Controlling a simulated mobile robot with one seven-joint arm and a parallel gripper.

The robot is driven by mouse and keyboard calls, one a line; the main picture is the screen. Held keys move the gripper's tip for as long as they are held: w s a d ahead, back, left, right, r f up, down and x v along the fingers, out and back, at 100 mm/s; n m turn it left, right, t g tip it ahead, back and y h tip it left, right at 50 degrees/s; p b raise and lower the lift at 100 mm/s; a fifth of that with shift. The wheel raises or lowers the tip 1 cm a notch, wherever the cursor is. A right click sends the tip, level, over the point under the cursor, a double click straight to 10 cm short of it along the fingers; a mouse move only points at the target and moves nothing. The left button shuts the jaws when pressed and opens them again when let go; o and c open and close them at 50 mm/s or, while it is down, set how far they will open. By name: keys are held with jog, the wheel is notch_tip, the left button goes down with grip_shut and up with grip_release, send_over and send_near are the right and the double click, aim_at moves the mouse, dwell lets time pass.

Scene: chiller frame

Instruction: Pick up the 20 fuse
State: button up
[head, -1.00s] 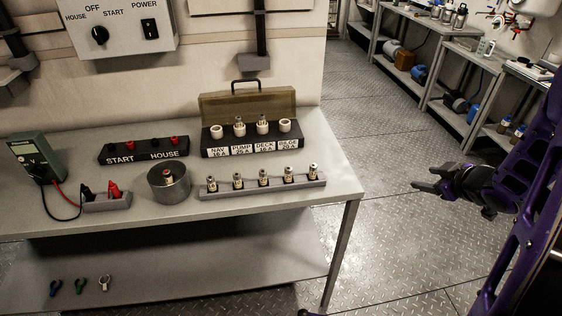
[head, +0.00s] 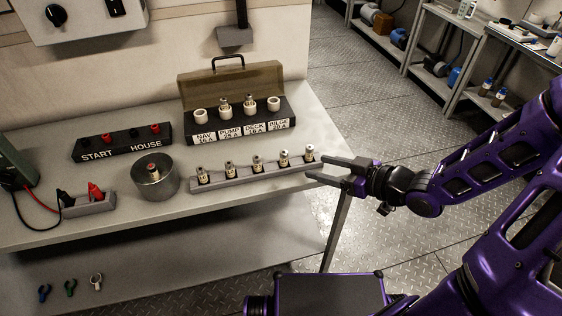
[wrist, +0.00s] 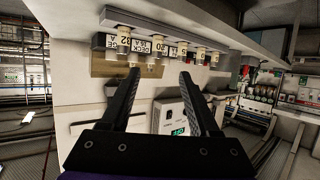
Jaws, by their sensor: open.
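Several fuses stand upright in a grey rack (head: 232,182) near the bench's front edge. In the wrist view the rack appears upside down at the top, and one fuse (wrist: 155,65), second from the near end, seems to read 20. It seems to match the second fuse from the right (head: 284,158) in the head view, where the numbers are too small to read. My gripper (head: 316,166) is open and empty just right of the rack's right end. Its spread fingers (wrist: 159,74) point toward the fuse row.
Behind the rack stands a fuse box (head: 240,134) with a raised lid and labelled sockets, two of them filled. A metal cup (head: 155,184) holding a fuse stands left of the rack. A START/HOUSE block (head: 122,146) is farther left. Bare bench lies right of the box.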

aim_at(285, 159)
jog(key=b+x, duration=0.4)
jog(key=x, duration=0.6)
jog(key=shift+f+b, duration=0.25)
jog(key=shift+b, duration=0.15)
jog(key=shift+w+r+b+x, duration=0.15)
jog(key=shift+b+x, duration=0.4)
jog(key=shift+x, duration=1)
jog(key=shift+w+r+b+x, duration=0.15)
jog(key=shift+b+x, duration=0.35)
jog(key=shift+x, duration=1.05)
jog(key=shift+d, duration=0.1)
grip_shut()
